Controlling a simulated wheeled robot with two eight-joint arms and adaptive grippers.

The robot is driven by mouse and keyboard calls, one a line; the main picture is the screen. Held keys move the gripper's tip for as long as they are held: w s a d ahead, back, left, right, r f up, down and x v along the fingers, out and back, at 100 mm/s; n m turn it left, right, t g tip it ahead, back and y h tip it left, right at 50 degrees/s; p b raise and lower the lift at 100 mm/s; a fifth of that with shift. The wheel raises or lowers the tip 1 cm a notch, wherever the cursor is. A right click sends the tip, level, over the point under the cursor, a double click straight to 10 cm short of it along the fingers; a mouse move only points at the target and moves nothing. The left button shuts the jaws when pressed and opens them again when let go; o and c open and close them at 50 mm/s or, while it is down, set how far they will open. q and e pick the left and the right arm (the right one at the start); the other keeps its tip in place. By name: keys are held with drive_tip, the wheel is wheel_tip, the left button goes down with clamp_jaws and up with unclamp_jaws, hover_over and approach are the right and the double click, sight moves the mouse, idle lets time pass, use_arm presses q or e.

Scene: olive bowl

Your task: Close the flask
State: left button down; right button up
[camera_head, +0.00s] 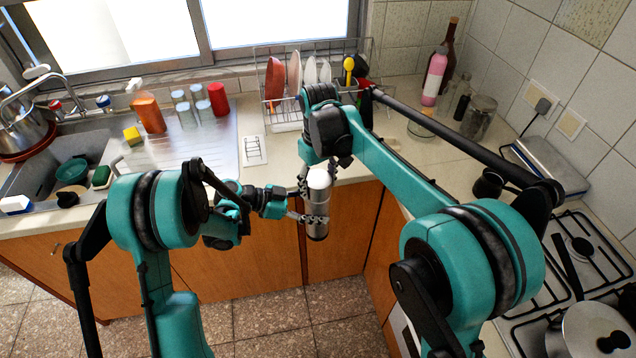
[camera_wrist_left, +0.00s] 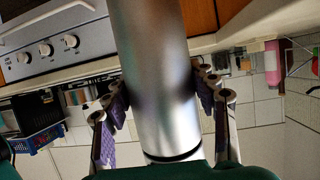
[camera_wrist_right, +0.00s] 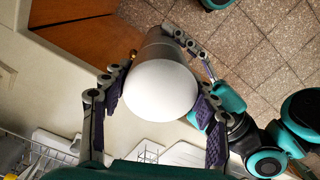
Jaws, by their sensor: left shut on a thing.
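The flask (camera_head: 317,222) is a steel cylinder, upright in front of the counter. My left gripper (camera_head: 302,207) is shut around its body from the left; the flask's metal side (camera_wrist_left: 158,75) fills the middle of the left wrist view between purple finger pads. A white rounded lid (camera_wrist_right: 160,91) is at the flask's top, in line with it; I cannot tell whether it is seated. The lid also shows in the head view (camera_head: 319,178). My right gripper (camera_wrist_right: 162,98) comes from above, with a finger on each side of the lid; whether the pads press on it is unclear.
Behind are the counter, a dish rack (camera_head: 290,112) with plates, and a sink (camera_head: 45,165) at left. A pink bottle (camera_head: 435,77) and glass jar (camera_head: 479,118) stand at back right. The stove (camera_head: 575,255) is at right. Both arms crowd the centre.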

drive_tip(key=shift+c, duration=0.8)
drive_tip(key=o, duration=1.4)
drive_tip(key=shift+c, duration=0.2)
wheel_tip(320, 180, up, 12)
drive_tip(key=shift+w+f, duration=0.1)
drive_tip(key=shift+d, duration=0.15)
